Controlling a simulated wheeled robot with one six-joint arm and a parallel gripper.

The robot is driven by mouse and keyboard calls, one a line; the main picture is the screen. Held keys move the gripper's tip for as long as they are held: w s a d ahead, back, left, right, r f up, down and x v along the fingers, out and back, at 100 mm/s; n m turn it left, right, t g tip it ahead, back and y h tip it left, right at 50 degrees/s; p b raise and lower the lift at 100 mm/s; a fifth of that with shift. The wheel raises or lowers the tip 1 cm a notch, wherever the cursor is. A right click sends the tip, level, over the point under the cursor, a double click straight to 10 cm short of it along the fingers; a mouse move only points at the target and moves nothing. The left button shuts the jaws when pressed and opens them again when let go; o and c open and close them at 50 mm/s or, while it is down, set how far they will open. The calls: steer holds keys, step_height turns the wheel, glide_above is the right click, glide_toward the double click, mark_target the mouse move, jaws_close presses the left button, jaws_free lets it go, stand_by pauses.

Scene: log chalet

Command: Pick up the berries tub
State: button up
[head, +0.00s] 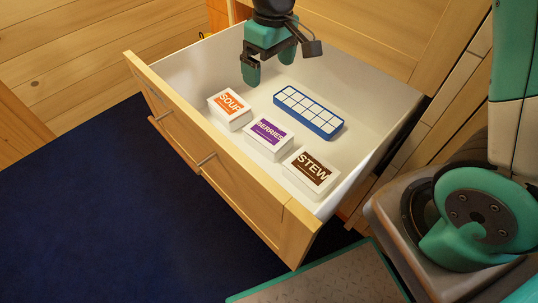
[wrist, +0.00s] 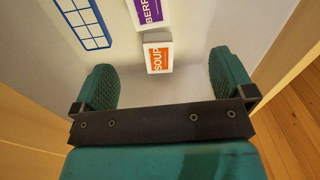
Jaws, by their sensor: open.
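The berries tub (head: 268,139) is a white box with a purple label reading BERRIES. In the wrist view the berries tub (wrist: 149,12) shows at the top, cut off by the frame edge. The soup tub (wrist: 158,53) is below it, nearer my gripper. My gripper (head: 270,70) is open and empty over the back left part of the drawer, apart from the berries tub. Both fingers show in the wrist view (wrist: 163,85).
A blue and white ice-cube tray (head: 309,111) lies in the drawer behind the tubs. The drawer's white walls (head: 352,165) and wooden front (head: 215,160) surround them. The drawer floor is clear at the back left. A dark blue rug (head: 90,200) lies in front.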

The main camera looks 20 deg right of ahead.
steer(key=b, duration=0.3)
glide_above(268, 131)
step_height(268, 131, down, 8)
steer(key=shift+h, duration=0.3)
step_height(268, 131, down, 11)
steer(key=b, duration=0.4)
steer(key=shift+d+f, duration=0.1)
steer(key=shift+d, duration=0.05)
step_height(268, 131, down, 6)
steer(key=b, duration=0.3)
steer(key=shift+s+b, duration=0.1)
steer(key=shift+b, duration=0.25)
steer(key=shift+r, duration=0.25)
steer(key=c, duration=0.9)
steer(key=shift+r, duration=0.1)
